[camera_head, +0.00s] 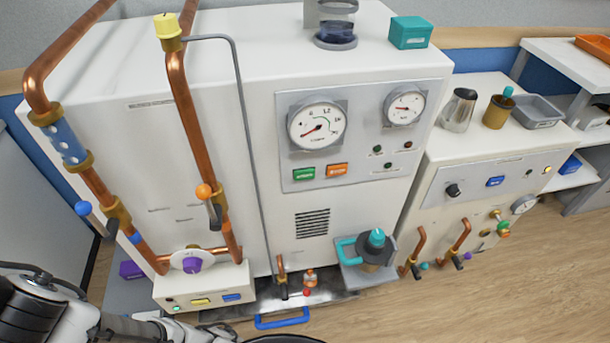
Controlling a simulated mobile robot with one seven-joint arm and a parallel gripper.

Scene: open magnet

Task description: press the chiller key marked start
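A large white cabinet (270,75) stands in the middle, with two round dial gauges on its grey front panel (361,165). Below the larger gauge (317,124) are a green key (304,174) and an orange key (337,169), side by side. Both carry small markings too fine to read, so I cannot tell which says start. Nothing touches either key. My arm (110,325) shows low at the left, well below the panel. My gripper is not visible.
Copper pipes (190,110) with valve handles run up the cabinet's left front. A small box (205,285) with yellow and blue keys sits below them. A teal-handled jug (376,250) stands on a low ledge. A second white cabinet (470,145) with a blue key (495,181) is at the right.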

